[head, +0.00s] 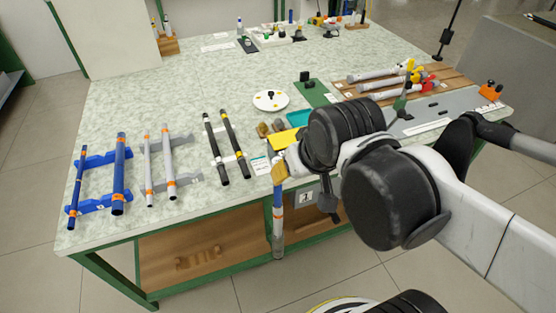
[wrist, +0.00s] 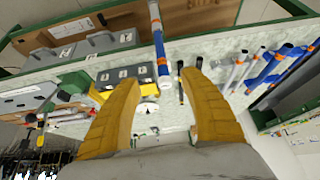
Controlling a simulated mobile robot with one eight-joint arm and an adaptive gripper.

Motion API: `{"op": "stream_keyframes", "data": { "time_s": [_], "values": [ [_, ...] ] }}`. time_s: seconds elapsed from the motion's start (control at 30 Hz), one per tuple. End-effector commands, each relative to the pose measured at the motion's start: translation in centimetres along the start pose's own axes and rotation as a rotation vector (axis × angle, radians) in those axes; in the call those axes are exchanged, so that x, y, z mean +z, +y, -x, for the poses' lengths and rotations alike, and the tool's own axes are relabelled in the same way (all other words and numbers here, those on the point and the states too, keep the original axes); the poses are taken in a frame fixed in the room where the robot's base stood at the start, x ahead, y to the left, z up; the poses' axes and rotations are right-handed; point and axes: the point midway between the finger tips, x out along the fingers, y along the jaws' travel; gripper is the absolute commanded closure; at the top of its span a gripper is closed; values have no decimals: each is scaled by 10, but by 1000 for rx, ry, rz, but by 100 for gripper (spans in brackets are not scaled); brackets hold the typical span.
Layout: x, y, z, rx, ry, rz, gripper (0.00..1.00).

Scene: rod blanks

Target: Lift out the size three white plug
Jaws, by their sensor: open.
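My gripper (wrist: 163,76) is open in the wrist view, its two yellow fingers spread wide. A blue rod (wrist: 155,28) with orange bands and a pale end shows between the fingertips; I cannot tell how near it is. In the head view, my gripper (head: 280,160) is above the table's front edge, partly hidden by my arm. A blue, orange and grey rod (head: 278,212) shows upright just below it. I cannot pick out the size three white plug for certain. Small white pieces stand in a tray (head: 276,39) at the back, too small to read.
Blue, grey and black rods lie on racks (head: 191,178) at the left and centre of the table. A white disc (head: 270,100) sits mid-table. Grey rods lie on a wooden board (head: 452,86) at the right. The back-left tabletop (head: 140,90) is clear.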

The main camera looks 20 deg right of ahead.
Motion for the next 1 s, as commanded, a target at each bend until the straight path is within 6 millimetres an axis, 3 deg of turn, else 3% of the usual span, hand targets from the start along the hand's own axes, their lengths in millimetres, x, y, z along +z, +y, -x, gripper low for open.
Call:
{"op": "stream_keyframes", "data": {
  "time_s": [0.03, 0.13, 0.4, 0.67, 1.0],
  "values": [
    [-20, 0, 13, 0, -39, 0, 48],
    [-45, -1, 18, -1, -140, 0, 48],
    [-90, -3, 6, 0, -402, 0, 48],
    [-97, -4, -12, 1, -524, 0, 48],
    [-71, -4, -58, 1, -533, 0, 48]
  ]
}}
